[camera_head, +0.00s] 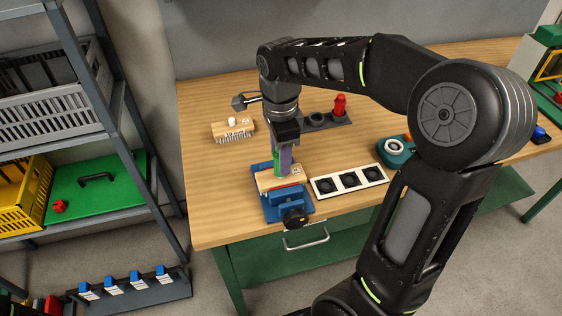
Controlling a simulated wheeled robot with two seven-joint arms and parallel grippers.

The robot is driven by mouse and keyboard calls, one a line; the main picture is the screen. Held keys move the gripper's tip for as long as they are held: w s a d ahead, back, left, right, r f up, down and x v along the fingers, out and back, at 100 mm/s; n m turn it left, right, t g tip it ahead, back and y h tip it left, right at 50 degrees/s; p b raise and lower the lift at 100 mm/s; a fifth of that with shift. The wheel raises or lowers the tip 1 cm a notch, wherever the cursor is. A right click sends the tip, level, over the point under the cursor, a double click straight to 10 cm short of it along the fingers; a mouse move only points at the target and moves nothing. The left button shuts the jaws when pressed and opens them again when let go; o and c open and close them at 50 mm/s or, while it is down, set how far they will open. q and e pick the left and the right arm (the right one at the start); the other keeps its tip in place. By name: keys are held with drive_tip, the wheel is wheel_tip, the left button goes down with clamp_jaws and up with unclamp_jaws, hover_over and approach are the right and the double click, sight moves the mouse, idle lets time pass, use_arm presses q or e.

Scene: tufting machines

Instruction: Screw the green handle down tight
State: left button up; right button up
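The green handle (278,166) stands upright on a pale wooden block (268,181), mostly hidden by my gripper. The block sits in a blue vise (287,205) with a black knob, near the bench's front edge. My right gripper (284,160) points straight down over the block, its purplish fingers around the green handle; they appear closed on it. How far the handle is seated in the block cannot be seen. My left gripper does not show.
A white tray (335,187) with three black round sockets lies right of the vise. A bristled wooden block (232,129) lies behind left. A red piece (340,104) stands in a dark holder behind. A teal round device (394,147) is at right. Shelving stands left.

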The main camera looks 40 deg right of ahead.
drive_tip(key=n, duration=0.4)
drive_tip(key=shift+r+n+p, duration=0.1)
drive_tip(key=shift+n+p, duration=0.2)
drive_tip(key=n, duration=0.3)
drive_tip(key=shift+n, duration=0.4)
drive_tip(key=n+p, duration=0.1)
drive_tip(key=n, duration=0.7)
drive_tip(key=shift+n, duration=0.4)
drive_tip(key=shift+c, duration=0.6)
